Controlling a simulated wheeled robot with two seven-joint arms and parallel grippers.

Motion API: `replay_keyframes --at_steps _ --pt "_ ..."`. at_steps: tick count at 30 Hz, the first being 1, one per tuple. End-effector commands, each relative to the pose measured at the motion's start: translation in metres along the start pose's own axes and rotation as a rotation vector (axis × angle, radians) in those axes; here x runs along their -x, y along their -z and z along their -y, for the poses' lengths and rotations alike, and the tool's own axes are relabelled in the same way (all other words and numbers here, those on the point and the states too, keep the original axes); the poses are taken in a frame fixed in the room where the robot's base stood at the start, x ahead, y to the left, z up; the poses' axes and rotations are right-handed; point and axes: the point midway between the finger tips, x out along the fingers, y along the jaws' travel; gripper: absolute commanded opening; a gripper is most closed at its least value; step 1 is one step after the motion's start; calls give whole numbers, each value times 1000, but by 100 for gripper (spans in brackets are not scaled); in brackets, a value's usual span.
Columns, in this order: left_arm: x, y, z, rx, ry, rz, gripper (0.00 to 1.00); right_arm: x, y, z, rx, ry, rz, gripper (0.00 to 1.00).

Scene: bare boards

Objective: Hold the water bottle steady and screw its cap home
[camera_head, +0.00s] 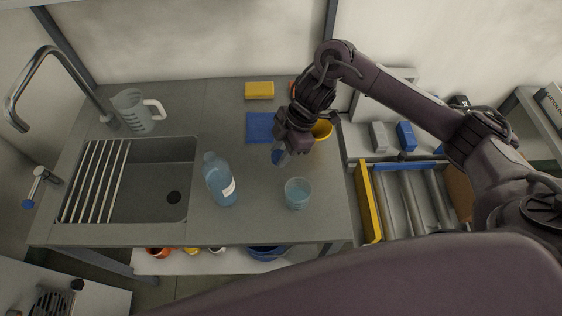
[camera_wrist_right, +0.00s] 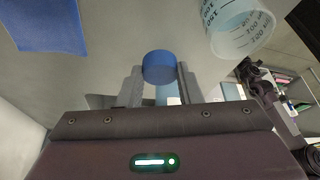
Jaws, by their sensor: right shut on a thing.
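The water bottle (camera_head: 220,181) is clear blue with a white label. My right gripper (camera_head: 280,156) is above the counter, up and to the right of the bottle. It is shut on the blue cap (camera_head: 277,157), which also shows between the fingertips in the right wrist view (camera_wrist_right: 159,66). The cap is apart from the bottle. My left gripper is not in view, and nothing holds the bottle.
A measuring beaker (camera_head: 298,193) stands right of the bottle. The sink (camera_head: 165,205) with a rack, a tap (camera_head: 48,75) and a jug (camera_head: 133,112) are on the left.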

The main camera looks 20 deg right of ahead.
Motion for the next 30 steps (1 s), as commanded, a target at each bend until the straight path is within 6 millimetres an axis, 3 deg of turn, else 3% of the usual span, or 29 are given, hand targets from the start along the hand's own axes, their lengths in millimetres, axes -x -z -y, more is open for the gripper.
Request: replay_keyframes --at_steps 1,3,12,18,30 --pt "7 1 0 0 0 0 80 24 8 -3 7 -11 5 11" --pt "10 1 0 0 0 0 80 42 15 -2 5 -9 5 11" --pt "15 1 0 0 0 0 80 94 38 -1 2 -4 2 11" --pt "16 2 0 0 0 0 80 107 44 0 -1 -1 0 11" --pt "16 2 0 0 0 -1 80 109 45 0 -1 0 0 12"
